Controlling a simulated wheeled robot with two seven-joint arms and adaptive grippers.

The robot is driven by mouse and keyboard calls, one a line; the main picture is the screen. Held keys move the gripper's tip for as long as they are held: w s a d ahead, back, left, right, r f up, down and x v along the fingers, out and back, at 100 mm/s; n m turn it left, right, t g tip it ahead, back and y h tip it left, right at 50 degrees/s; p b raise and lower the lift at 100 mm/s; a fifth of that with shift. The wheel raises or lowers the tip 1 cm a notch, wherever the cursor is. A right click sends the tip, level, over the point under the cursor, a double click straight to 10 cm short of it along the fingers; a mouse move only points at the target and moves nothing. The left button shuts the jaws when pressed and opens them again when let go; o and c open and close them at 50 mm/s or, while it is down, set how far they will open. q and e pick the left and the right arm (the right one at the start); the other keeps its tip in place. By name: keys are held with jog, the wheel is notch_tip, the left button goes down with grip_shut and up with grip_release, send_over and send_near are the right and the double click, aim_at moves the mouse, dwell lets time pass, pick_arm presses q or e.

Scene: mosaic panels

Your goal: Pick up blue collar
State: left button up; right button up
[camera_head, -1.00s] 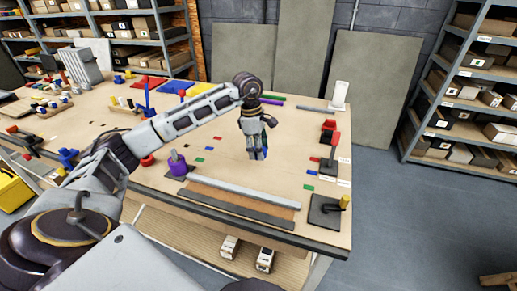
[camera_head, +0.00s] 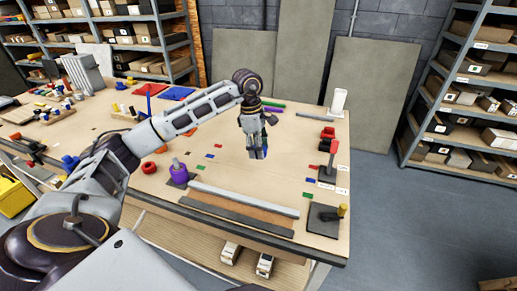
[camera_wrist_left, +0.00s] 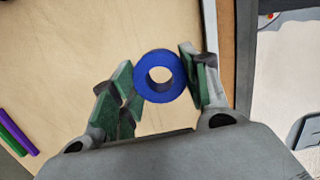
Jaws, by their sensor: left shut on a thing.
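The blue collar (camera_wrist_left: 160,98) is a thick ring with a round hole, seen face-on in the left wrist view. My left gripper (camera_wrist_left: 161,76) has its green-padded fingers on either side of the collar, closed against its outer edge. In the head view my left gripper (camera_head: 257,155) points down over the middle right of the wooden table (camera_head: 225,140). Only a bit of blue shows at its fingertips there. Whether the collar touches the tabletop is hard to tell. My right gripper is not in view.
A purple collar (camera_head: 179,175) sits on a post at the front. Grey bars (camera_head: 245,198) lie along the front edge. Small coloured markers dot the tabletop.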

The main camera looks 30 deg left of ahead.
pick_arm(q)
jog(key=shift+r+p, duration=0.55)
jog(key=shift+r, duration=0.7)
jog(key=shift+r, duration=0.1)
